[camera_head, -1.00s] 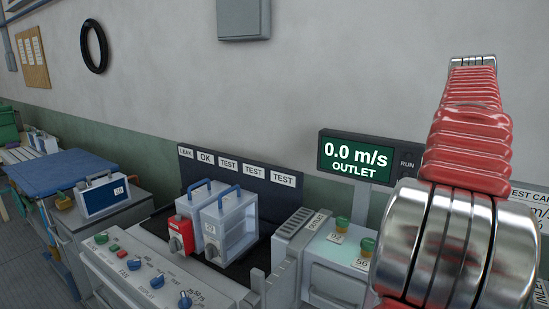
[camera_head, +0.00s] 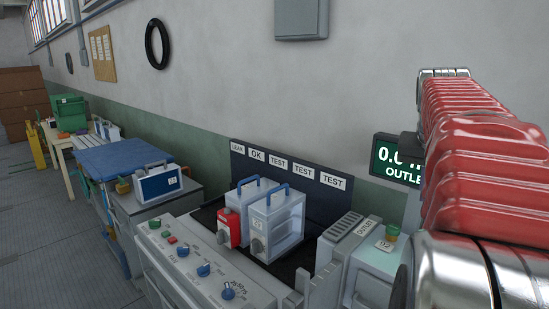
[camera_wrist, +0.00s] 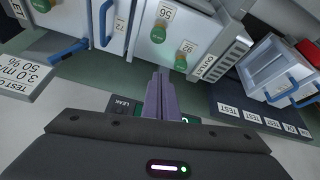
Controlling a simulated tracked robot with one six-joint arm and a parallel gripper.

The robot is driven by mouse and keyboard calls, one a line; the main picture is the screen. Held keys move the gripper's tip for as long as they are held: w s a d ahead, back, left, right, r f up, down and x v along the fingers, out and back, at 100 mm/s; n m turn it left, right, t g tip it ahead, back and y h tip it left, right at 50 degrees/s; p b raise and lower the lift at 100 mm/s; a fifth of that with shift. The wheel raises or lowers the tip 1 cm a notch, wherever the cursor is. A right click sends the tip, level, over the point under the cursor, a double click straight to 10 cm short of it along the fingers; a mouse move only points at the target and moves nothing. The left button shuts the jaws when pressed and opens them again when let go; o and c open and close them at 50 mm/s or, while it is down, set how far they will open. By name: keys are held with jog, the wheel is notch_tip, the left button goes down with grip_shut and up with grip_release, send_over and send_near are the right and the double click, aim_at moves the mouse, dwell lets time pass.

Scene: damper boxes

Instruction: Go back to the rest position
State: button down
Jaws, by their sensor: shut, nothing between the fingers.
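My gripper (camera_wrist: 160,74) shows in the wrist view with its two grey fingers together and nothing between them. It points towards the wall behind the bench, and this view is upside down. A box with green knobs (camera_wrist: 170,38) appears beyond the fingertips; I cannot tell the gap. In the head view my red and silver arm fills the right side, and the gripper's fingers cannot be made out there. The arm covers part of the outlet display (camera_head: 396,160).
Two clear-sided damper boxes (camera_head: 277,220) with blue handles stand in a dark tray before the label board (camera_head: 290,178). A control panel (camera_head: 205,262) lies in front. A blue-faced box (camera_head: 158,184) sits on a cabinet at left. Open floor (camera_head: 35,225) is at far left.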

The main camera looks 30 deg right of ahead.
jog(key=w+a+f+n+t+y, duration=0.1)
jog(key=w+a+f+n, duration=0.1)
jog(key=a, duration=0.6)
jog(key=w+a+f+n+t, duration=0.1)
jog(key=w+a+f+n, duration=0.1)
jog(key=a, duration=0.6)
jog(key=w+a+f+n+y, duration=0.1)
jog(key=w+a+f+n, duration=0.15)
jog(key=a, duration=0.45)
jog(key=s+a+f+n+y, duration=0.1)
jog(key=s+a+f+n, duration=0.1)
jog(key=a+f, duration=0.4)
jog(key=s+a+f+n+t+y, duration=0.1)
jog(key=s+a+f+n, duration=0.2)
jog(key=a, duration=1.1)
notch_tip(320, 180, down, 4)
jog(key=shift+s+a+r+t+y, duration=0.2)
jog(key=shift+s+r+t+y, duration=0.1)
jog(key=shift+s, duration=0.8)
jog(key=shift+s+n, duration=0.15)
jog(key=shift+n, duration=0.1)
